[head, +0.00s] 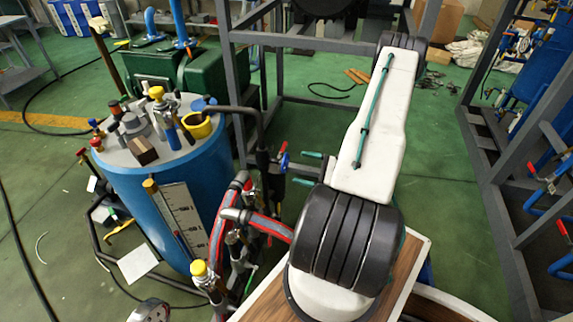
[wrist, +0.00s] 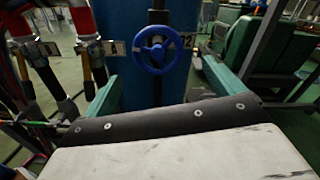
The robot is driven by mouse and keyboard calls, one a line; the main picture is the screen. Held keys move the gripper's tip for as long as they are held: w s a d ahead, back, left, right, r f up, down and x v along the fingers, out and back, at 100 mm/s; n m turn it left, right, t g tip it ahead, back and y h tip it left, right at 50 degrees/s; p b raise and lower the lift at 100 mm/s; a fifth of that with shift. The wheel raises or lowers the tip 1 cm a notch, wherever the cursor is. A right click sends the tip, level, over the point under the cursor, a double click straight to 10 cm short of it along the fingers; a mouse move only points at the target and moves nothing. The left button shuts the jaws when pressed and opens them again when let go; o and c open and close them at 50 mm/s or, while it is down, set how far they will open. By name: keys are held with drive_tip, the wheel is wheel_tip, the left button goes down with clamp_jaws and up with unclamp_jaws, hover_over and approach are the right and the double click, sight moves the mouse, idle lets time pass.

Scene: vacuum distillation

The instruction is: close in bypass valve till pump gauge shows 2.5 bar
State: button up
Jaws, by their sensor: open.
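A blue spoked handwheel (wrist: 157,50), which looks like the bypass valve, faces me in the wrist view on a dark vertical stem. In the head view the blue wheel (head: 284,162) shows edge-on, small, left of my fingers. My gripper (head: 293,166) is open, its two green fingers pointing left toward the wheel. In the wrist view my gripper (wrist: 160,75) has one finger on each side of the wheel, lower in the picture. Nothing is between the fingers, and I see no contact with the wheel.
A blue tank (head: 165,215) with several fittings on its lid stands left of the wheel. Red and grey hoses (head: 258,225) run below my fingers. Grey frames (head: 500,190) stand at the right.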

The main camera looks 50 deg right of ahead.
sight(287, 164)
drive_tip(key=x, duration=0.7)
drive_tip(key=c, duration=1)
